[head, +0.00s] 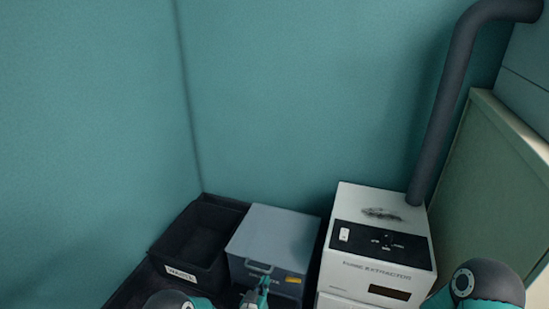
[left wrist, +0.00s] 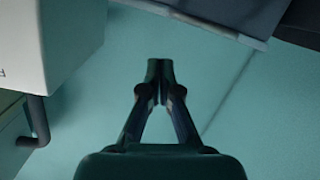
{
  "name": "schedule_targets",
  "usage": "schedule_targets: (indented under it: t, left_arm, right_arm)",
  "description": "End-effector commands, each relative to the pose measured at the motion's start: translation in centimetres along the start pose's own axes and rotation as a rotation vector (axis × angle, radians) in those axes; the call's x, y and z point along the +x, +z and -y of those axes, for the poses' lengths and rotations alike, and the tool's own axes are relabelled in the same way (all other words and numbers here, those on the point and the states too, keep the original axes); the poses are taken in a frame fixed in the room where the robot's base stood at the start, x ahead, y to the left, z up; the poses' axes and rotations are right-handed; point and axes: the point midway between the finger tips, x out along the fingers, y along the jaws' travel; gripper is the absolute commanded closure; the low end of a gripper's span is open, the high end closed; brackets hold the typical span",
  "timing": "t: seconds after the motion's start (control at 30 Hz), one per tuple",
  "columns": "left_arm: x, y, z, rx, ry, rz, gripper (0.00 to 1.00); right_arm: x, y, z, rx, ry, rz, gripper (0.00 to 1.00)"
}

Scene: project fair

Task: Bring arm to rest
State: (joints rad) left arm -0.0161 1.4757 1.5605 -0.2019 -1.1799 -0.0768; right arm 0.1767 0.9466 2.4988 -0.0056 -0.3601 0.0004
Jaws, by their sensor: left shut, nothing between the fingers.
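My left gripper (head: 262,290) is low in the head view, in front of the grey box and close to its handle. I cannot tell whether it touches the box. In the left wrist view my left gripper (left wrist: 160,66) has its two fingertips together with nothing between them, against a teal background. A rounded dark link of my right arm shows at the lower right of the head view. My right gripper is out of sight.
A black open bin (head: 190,248) with a white label stands left of the grey box (head: 272,240). A white fume extractor (head: 340,272) stands to the right, with a dark pipe (head: 445,100) rising behind. Teal walls close the back. A green panel (head: 490,190) bounds the right.

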Motion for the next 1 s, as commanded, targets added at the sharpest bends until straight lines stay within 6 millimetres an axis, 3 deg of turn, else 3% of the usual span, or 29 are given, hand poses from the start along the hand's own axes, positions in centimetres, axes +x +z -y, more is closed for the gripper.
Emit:
schedule_targets:
  t: [0.03, 0.13, 0.27, 0.3, 0.5, 0.77, 1.0]
  left_arm:
    - [-1.0, -1.7, 2.3, -0.012, -0.037, 0.015, 1.0]
    - [-4.5, -2.1, 5.5, -0.056, -0.1, 0.145, 1.0]
    - [-11.7, 0.3, 7.5, -0.145, -0.164, 0.405, 1.0]
    - [-14.5, 1.4, 7.6, -0.178, -0.18, 0.498, 1.0]
    - [-25.8, 5.9, 5.0, -0.299, -0.202, 0.861, 1.0]
    - [-36.0, 9.7, 0.8, -0.4, -0.191, 1.216, 1.0]
    - [-37.2, 4.0, -0.7, -0.407, -0.192, 1.229, 1.0]
  right_arm:
    - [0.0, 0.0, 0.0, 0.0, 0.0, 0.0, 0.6]
    - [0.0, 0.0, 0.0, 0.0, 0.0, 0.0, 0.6]
    - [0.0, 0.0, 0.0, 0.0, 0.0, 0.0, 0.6]
    - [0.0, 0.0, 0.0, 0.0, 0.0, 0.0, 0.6]
    - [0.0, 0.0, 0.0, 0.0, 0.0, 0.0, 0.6]
    - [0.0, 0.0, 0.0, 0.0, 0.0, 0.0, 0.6]
    - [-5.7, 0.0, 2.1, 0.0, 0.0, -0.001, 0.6]
